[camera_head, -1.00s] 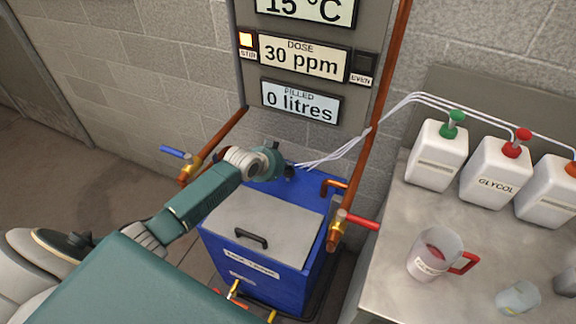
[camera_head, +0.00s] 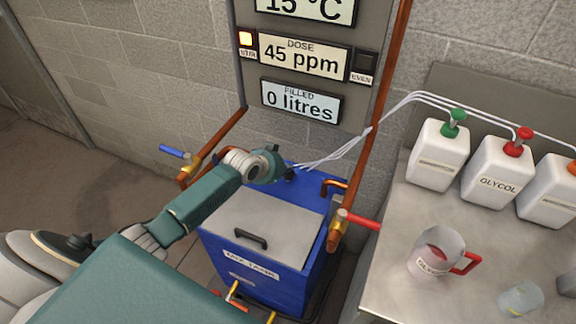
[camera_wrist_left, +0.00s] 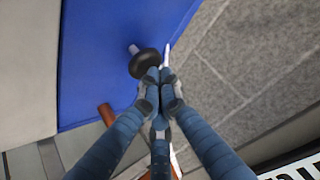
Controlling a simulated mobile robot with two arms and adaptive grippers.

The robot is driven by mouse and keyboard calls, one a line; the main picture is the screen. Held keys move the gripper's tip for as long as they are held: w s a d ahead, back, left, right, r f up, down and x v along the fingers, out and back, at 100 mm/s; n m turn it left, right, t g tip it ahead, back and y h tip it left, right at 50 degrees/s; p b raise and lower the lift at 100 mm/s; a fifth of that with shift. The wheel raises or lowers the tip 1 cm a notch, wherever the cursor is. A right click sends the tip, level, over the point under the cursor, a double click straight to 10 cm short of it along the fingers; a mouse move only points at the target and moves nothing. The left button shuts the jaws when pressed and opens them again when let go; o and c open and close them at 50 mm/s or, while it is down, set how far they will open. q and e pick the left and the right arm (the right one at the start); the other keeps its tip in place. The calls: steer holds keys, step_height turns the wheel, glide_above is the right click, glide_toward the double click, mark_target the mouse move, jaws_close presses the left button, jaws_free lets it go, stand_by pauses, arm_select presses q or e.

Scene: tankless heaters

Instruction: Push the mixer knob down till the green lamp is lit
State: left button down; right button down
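The mixer knob (camera_wrist_left: 144,64) is a round black knob on a short pale stem at the edge of the blue tank (camera_wrist_left: 105,45). In the head view the knob (camera_head: 290,174) shows small beside my left wrist. My left gripper (camera_wrist_left: 160,80) has its fingertips together at the knob's lower right edge; I cannot tell whether they touch it. In the head view my wrist hides the fingers. On the panel the STIR lamp (camera_head: 246,38) glows yellow, and the EVEN lamp (camera_head: 365,62) is dark. My right gripper is out of view.
The dose display (camera_head: 304,57) reads 45 ppm. Copper pipes with a blue-handled valve (camera_head: 175,152) and a red-handled valve (camera_head: 362,221) flank the tank. A steel counter (camera_head: 385,285) at right holds white jugs (camera_head: 438,155) and a measuring jug (camera_head: 436,250). Thin white tubes run near the knob.

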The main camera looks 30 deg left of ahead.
arm_select(q)
steer(key=shift+s+f, duration=0.15)
steer(key=shift+f, duration=0.5)
steer(key=shift+r, duration=0.1)
steer(key=shift+r+p, duration=2.55)
steer(key=shift+r, duration=0.5)
steer(key=shift+r, duration=0.1)
step_height(320, 180, up, 5)
steer(key=p, duration=0.5)
